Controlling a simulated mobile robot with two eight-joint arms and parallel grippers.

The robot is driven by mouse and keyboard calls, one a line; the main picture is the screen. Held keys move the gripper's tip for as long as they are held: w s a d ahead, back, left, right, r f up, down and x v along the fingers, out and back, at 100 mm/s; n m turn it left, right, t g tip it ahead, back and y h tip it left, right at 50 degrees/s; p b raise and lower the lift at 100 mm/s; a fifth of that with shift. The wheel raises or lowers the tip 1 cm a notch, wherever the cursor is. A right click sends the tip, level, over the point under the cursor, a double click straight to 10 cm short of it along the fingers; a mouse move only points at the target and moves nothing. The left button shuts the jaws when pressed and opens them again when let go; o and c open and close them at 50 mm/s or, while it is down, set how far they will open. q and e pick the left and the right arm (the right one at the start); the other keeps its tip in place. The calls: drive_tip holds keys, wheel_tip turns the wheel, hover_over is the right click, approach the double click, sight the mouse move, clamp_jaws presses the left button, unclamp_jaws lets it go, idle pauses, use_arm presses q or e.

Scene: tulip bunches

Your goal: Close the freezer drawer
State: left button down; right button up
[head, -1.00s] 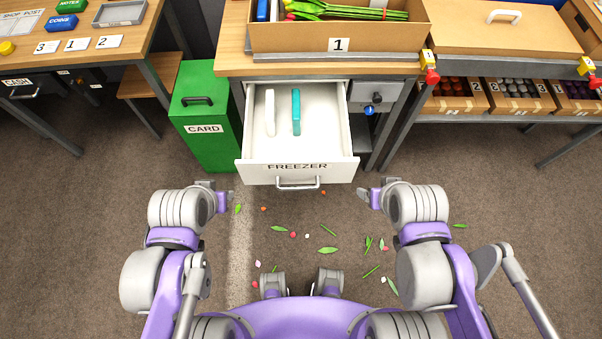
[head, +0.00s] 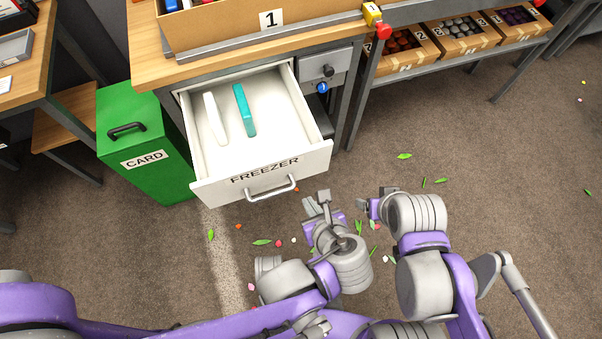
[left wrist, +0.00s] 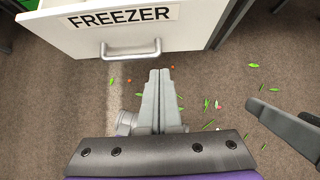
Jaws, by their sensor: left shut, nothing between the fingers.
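The white freezer drawer (head: 262,175) is pulled out under the wooden bench, with a white slab and a teal slab inside. Its metal handle (head: 271,188) is on the front panel below the FREEZER label. In the left wrist view the handle (left wrist: 131,50) is just ahead of my left gripper (left wrist: 159,72), with a gap between. My left gripper (head: 317,198) is shut and empty, in front of the drawer to the right of the handle. My right gripper (head: 365,204) is to its right, away from the drawer; its fingers are too small to judge.
A green CARD bin (head: 150,150) stands close to the drawer's left side. Grey bench legs (head: 357,110) are to the right. Several leaves and petals (head: 262,242) lie on the carpet. The floor right of my right arm is mostly clear.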

use_arm(q)
drive_tip(key=b, duration=0.3)
approach(292, 170)
drive_tip(key=x, duration=0.5)
drive_tip(key=shift+s+f, duration=0.1)
drive_tip(key=shift+f, duration=0.3)
drive_tip(key=shift+w+a, duration=0.1)
drive_tip(key=shift+w, duration=0.3)
drive_tip(key=w+a+b, duration=0.1)
drive_tip(key=w+a, duration=0.2)
drive_tip(key=w, duration=0.6)
drive_tip(key=w+a+b, duration=0.1)
drive_tip(key=w+a, duration=0.2)
drive_tip(key=w, duration=0.7)
drive_tip(key=w+a+b, duration=0.1)
drive_tip(key=w+a, duration=0.2)
drive_tip(key=w, duration=0.6)
drive_tip(key=shift+w+a, duration=0.1)
drive_tip(key=shift+w, duration=0.1)
drive_tip(key=shift+w+a, duration=0.15)
drive_tip(key=shift+w, duration=0.2)
drive_tip(key=shift+r, duration=0.1)
drive_tip(key=shift+w+r, duration=0.1)
